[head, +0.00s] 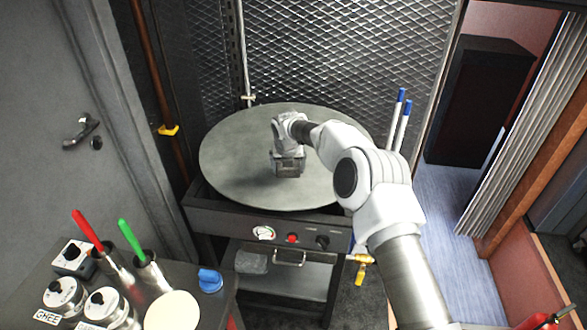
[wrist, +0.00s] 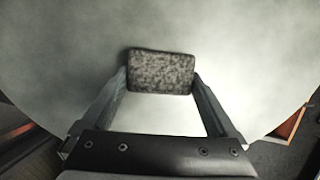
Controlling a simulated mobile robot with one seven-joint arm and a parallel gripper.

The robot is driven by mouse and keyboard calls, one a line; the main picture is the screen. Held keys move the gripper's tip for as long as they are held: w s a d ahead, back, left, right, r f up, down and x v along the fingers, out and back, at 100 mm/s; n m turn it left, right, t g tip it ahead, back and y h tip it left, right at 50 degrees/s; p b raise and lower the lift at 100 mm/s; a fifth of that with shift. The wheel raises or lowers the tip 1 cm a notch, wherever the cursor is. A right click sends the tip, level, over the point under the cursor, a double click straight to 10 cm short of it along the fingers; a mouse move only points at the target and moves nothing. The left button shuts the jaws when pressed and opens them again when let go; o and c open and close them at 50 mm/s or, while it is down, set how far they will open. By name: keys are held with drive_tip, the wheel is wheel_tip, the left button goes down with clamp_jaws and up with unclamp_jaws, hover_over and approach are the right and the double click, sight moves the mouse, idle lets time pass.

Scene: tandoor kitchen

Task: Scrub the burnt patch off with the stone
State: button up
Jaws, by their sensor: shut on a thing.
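The stone (wrist: 160,72) is a grey, speckled block held between the two fingers of my gripper (wrist: 160,84) in the wrist view. In the head view my gripper (head: 288,165) is over the middle of the round grey griddle (head: 230,160), with the stone at or just above its surface; I cannot tell if it touches. The griddle also fills most of the wrist view (wrist: 60,70). Its surface looks mottled grey, with a faint darker area around the stone. I cannot make out a distinct burnt patch; my gripper and arm hide part of the surface.
The griddle sits on a dark stand with knobs and a gauge (head: 263,232). A side counter (head: 215,305) at lower left holds jars, a red and a green handle, and a pale disc (head: 172,311). A mesh wall (head: 340,50) stands behind the griddle.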

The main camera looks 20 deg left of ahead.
drive_tip(key=shift+r, duration=0.1)
drive_tip(key=shift+r+p, duration=1.8)
drive_tip(key=shift+r, duration=1.15)
drive_tip(key=shift+w+r, duration=0.1)
drive_tip(key=shift+r, duration=0.05)
drive_tip(key=shift+r+p, duration=1.05)
drive_tip(key=shift+r, duration=0.35)
